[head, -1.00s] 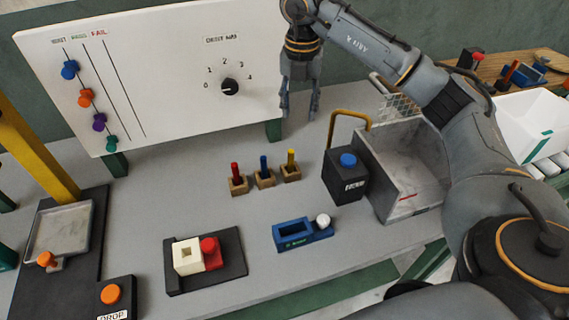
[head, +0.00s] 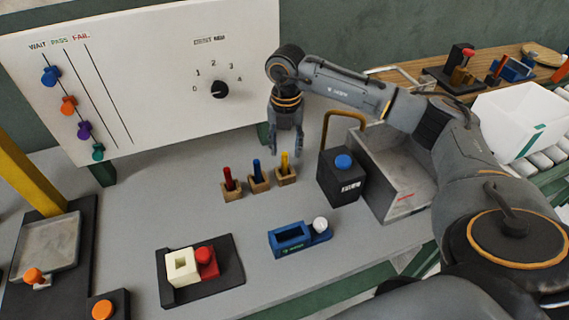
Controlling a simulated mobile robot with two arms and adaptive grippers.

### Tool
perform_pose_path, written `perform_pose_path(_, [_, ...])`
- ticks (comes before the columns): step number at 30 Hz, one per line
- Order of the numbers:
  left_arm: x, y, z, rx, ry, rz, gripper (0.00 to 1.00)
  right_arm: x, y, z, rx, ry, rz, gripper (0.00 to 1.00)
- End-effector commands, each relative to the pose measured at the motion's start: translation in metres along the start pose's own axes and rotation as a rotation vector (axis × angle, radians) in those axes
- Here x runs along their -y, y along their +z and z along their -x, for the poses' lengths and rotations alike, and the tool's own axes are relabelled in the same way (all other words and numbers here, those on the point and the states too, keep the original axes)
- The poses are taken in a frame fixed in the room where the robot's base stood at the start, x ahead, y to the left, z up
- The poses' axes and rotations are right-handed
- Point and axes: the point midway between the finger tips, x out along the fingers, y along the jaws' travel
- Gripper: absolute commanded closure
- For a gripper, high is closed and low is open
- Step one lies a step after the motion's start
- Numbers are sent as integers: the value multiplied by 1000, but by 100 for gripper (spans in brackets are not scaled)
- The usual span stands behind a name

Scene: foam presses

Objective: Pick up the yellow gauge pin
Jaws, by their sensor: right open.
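The yellow gauge pin (head: 285,160) stands upright in the rightmost of three small wooden blocks (head: 286,178) on the grey table. A blue pin (head: 257,168) and a red pin (head: 228,177) stand in the blocks to its left. My right gripper (head: 286,150) points down, open, its fingers around or just behind the top of the yellow pin in this view. I cannot tell whether they touch it. My left gripper is not in view.
A blue fixture (head: 290,240) lies in front. A white panel (head: 150,60) stands behind.

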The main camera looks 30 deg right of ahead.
Motion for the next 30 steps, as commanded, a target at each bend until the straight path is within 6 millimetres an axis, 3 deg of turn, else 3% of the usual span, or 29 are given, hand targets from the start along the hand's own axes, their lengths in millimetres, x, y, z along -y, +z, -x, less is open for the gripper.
perform_pose_path(3, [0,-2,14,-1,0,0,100,-2,-5,-16,-4,-5,1,57])
perform_pose_path(7, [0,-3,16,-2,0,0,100,-2,-4,-34,-3,-4,-1,57])
perform_pose_path(16, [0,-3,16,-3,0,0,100,-2,-4,-41,-1,-1,0,57])
perform_pose_path(23, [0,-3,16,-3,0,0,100,-2,-4,-41,-1,-1,0,100])
perform_pose_path(30, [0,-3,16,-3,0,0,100,-2,-3,-40,0,-1,0,100])
